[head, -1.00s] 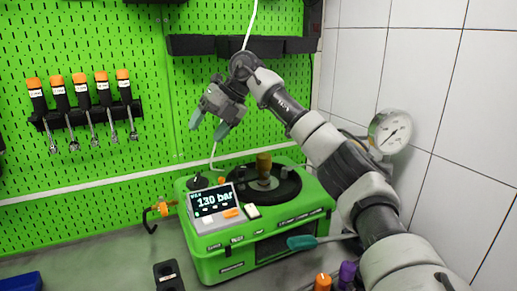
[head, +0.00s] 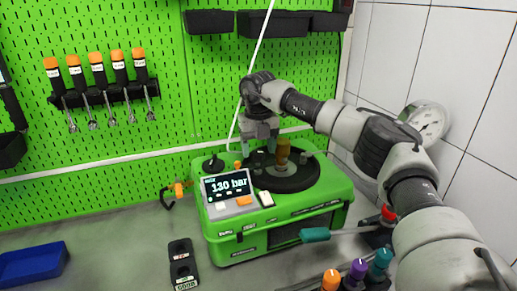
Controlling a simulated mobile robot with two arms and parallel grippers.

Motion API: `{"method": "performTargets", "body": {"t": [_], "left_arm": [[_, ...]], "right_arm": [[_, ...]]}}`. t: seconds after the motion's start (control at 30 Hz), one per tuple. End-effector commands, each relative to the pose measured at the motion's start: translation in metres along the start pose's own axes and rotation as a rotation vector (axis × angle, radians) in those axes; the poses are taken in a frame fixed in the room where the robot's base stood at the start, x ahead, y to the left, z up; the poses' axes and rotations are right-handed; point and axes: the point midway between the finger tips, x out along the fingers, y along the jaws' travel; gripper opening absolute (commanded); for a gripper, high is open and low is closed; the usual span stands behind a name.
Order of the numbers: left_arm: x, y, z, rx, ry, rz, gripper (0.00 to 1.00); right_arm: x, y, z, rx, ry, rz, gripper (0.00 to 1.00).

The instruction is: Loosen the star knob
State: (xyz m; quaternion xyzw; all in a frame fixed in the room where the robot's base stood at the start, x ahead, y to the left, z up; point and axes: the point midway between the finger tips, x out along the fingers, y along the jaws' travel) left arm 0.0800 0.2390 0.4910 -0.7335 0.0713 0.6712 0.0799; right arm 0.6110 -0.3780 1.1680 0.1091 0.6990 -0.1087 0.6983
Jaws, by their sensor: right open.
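The green pump testbench (head: 275,235) stands on the counter, with a display reading 130 bar (head: 227,187). A small dark knob (head: 213,165) sits on its top at the back left; it may be the star knob, but its shape is too small to tell. A round black plate (head: 290,180) on top carries an upright brass-coloured fitting (head: 283,152). My right gripper (head: 260,143) is open and points down above the back of the plate, left of the brass fitting and right of the dark knob. Its fingertips are hard to make out. My left gripper is not in view.
A pressure gauge (head: 428,120) is on the tiled wall at right, partly behind my right arm. A teal-handled tool (head: 315,235) sticks out before the testbench. Orange-handled tools (head: 97,70) hang on the pegboard.

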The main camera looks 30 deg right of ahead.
Motion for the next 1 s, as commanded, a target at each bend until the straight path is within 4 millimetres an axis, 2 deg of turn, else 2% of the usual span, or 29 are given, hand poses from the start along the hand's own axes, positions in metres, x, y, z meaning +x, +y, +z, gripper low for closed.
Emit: {"method": "performTargets", "body": {"t": [0.2, 0.47, 0.77, 1.0], "left_arm": [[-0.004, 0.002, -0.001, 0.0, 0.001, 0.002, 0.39], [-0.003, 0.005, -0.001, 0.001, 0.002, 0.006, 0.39], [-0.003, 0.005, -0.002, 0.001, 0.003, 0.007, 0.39], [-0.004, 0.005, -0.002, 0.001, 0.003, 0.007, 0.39]], "right_arm": [[0.014, 0.0, 0.0, 0.0, 0.001, 0.0, 0.64], [0.015, 0.0, 0.0, 0.0, 0.0, 0.0, 0.62], [0.015, 0.0, 0.0, 0.0, 0.0, 0.001, 0.16], [0.014, 0.0, 0.0, -0.016, -0.001, 0.001, 0.15]]}}
